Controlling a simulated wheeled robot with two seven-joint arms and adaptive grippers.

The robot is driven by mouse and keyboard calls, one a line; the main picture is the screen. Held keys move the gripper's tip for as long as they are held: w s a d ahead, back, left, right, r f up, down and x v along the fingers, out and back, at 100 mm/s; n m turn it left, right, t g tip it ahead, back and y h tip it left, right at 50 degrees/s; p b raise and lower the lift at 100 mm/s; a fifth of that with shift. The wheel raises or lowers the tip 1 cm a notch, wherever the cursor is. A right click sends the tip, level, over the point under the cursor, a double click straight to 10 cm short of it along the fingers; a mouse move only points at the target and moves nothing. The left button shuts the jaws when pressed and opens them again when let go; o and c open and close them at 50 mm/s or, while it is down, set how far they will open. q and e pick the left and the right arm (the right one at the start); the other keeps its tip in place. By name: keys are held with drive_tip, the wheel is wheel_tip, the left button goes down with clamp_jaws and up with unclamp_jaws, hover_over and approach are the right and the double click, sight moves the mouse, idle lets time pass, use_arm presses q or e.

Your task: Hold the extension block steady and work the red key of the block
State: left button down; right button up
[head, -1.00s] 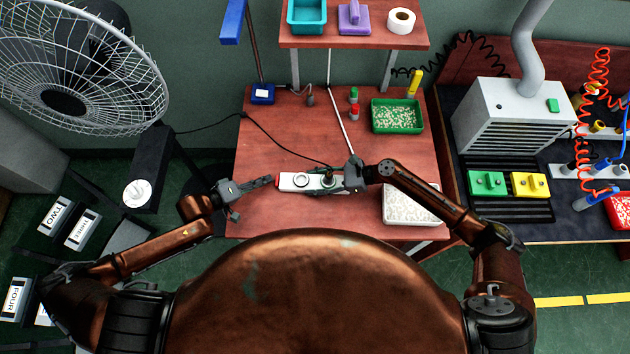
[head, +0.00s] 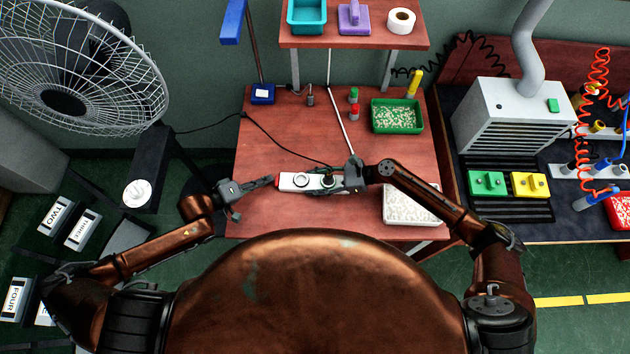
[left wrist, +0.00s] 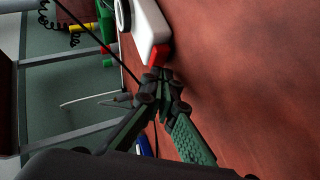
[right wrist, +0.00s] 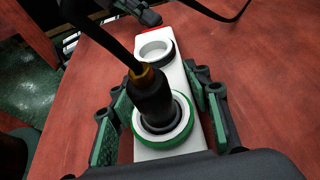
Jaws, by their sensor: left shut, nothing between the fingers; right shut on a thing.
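The white extension block (head: 298,182) lies on the red-brown table. Its red key (head: 277,181) is at its left end and also shows in the left wrist view (left wrist: 158,54). My left gripper (head: 271,181) is shut and empty, its tips at the red key; I cannot tell whether the key is pressed in. My right gripper (head: 337,180) is shut on the block, a finger on each side, in the right wrist view (right wrist: 160,125). A black plug (right wrist: 150,98) sits in the green-ringed socket between them. The other socket (right wrist: 154,51) is empty.
A black cable (head: 285,146) runs from the plug across the table. A white tray (head: 412,220) stands at the front right, a green tray (head: 397,131) behind it. A large fan (head: 70,75) stands at the left. The table behind the block is mostly clear.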

sight(248, 180)
use_arm(q)
drive_tip(key=shift+d, duration=0.1)
idle(0.4)
drive_tip(key=shift+d, duration=0.4)
drive_tip(key=shift+a, duration=0.1)
idle(0.4)
drive_tip(key=shift+a, duration=0.35)
drive_tip(key=shift+a, duration=3.05)
use_arm(e)
drive_tip(key=o, duration=1.6)
drive_tip(key=shift+o, duration=0.2)
